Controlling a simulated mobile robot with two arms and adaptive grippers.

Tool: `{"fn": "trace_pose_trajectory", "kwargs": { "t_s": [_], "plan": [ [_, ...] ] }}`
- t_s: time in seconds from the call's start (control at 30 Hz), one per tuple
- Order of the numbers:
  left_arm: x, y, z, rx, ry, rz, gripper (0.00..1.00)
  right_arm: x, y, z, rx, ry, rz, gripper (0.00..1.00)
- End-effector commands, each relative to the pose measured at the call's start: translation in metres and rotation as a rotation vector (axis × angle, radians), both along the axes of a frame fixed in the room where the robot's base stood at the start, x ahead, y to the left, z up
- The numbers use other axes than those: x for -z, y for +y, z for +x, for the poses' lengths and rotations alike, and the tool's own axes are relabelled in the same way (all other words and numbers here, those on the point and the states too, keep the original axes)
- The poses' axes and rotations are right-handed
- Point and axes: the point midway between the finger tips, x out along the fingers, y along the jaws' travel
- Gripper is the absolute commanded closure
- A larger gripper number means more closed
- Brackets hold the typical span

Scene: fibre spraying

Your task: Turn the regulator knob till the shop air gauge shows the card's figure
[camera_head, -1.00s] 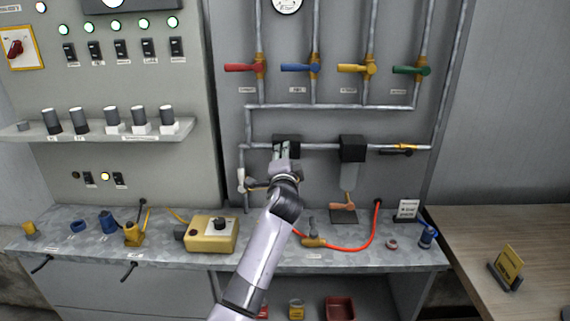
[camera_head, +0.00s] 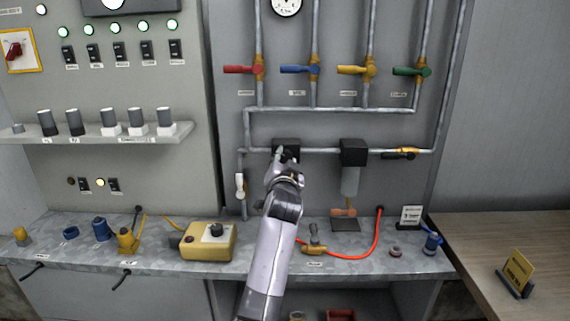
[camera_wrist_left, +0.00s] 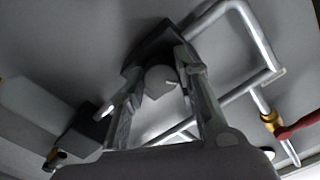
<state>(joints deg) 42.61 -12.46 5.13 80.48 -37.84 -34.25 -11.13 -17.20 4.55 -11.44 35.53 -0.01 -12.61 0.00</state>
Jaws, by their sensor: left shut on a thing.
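My left gripper (camera_head: 286,156) is at the black regulator block (camera_head: 286,143) on the horizontal pipe. In the left wrist view the left gripper's fingers (camera_wrist_left: 162,100) stand on both sides of a round grey knob (camera_wrist_left: 160,79) with a pale pointer mark, and are shut on it. The round white gauge (camera_head: 287,4) is cut off by the top edge in the head view; its reading is too small to tell. A yellow card (camera_head: 517,268) stands in a holder on the wooden table at right; its writing is too small to read. My right gripper is not in view.
Red (camera_head: 240,70), blue (camera_head: 296,70), yellow (camera_head: 353,70) and green (camera_head: 408,71) valve levers sit above. A second black unit (camera_head: 353,152) with a clear bowl hangs to the right. The grey bench (camera_head: 205,268) below holds a yellow box (camera_head: 207,241) and an orange hose (camera_head: 373,240).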

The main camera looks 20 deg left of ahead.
Motion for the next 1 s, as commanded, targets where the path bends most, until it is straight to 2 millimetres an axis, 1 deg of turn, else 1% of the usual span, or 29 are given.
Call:
{"fn": "trace_pose_trajectory", "kwargs": {
  "t_s": [0.03,0.5,0.53,0.83,1.0],
  "plan": [
    [0.0033,0.0,0.0,0.0,0.003,-0.009,0.99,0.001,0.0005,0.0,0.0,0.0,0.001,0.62],
    [0.0032,-0.0002,0.0001,0.0,0.001,-0.021,0.99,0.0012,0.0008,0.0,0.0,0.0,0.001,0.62],
    [0.0032,-0.0002,0.0001,0.0,0.001,-0.021,0.7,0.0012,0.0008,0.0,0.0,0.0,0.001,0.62],
    [0.0015,-0.0002,0.0001,0.0,-0.002,-0.02,0.51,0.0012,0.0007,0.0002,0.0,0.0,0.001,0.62],
    [0.0008,-0.0002,0.0001,0.0,-0.004,-0.019,0.51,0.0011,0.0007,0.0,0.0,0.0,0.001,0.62]
  ]
}}
